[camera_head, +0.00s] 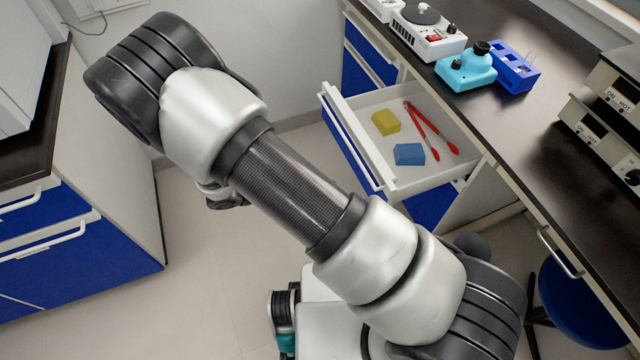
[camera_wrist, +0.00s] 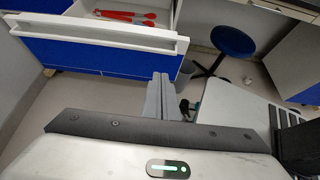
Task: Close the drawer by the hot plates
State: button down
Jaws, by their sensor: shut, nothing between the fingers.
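The drawer (camera_head: 352,150) by the bench is pulled well out, with a blue front and a white handle bar. A yellow block, a blue block and red tongs (camera_head: 430,128) lie inside it. In the wrist view, the drawer's blue front (camera_wrist: 90,55) and white handle (camera_wrist: 100,34) are at the upper left. My gripper (camera_wrist: 160,80) is shut and empty, in front of the drawer's right end and apparently apart from it. The gripper is hard to make out in the head view, behind my arm. Two stacked hot-plate units (camera_head: 600,125) with "HOT" labels stand on the bench at the right.
A blue stool (camera_head: 575,305) is below right. Another cabinet (camera_head: 75,245) stands left. Light floor is open between the cabinets.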

jog(key=d+r+x, duration=0.1)
jog(key=x, duration=0.7)
jog(key=shift+w+d+r+b, duration=0.25)
jog(key=shift+d+b, duration=0.1)
jog(key=shift+b, duration=0.1)
jog(key=shift+w, duration=0.1)
